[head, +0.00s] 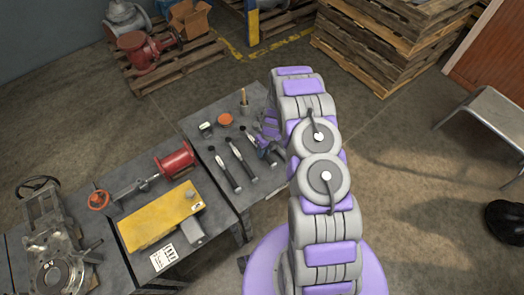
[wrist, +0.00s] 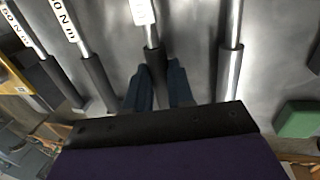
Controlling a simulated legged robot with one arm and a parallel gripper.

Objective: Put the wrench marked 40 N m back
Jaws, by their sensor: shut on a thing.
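Several torque wrenches with dark grips and steel shafts lie side by side on the grey table (head: 204,153). In the wrist view, my gripper (wrist: 158,88) has its two blue fingers closed around the dark grip of one wrench (wrist: 152,62). Its white label is cut off at the top edge, so I cannot read its value. Two labelled wrenches (wrist: 98,82) lie to its left, and another wrench (wrist: 231,75) is to its right with no label in view. In the head view, my gripper (head: 267,146) is at the right end of the row, partly hidden by my arm.
An orange round item (head: 225,119) and a small dark gauge (head: 206,129) sit behind the wrenches. A green block (wrist: 298,120) is at the right in the wrist view. A yellow case (head: 155,220) and red cylinder (head: 175,158) occupy the left bench. Pallets (head: 395,40) stand behind.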

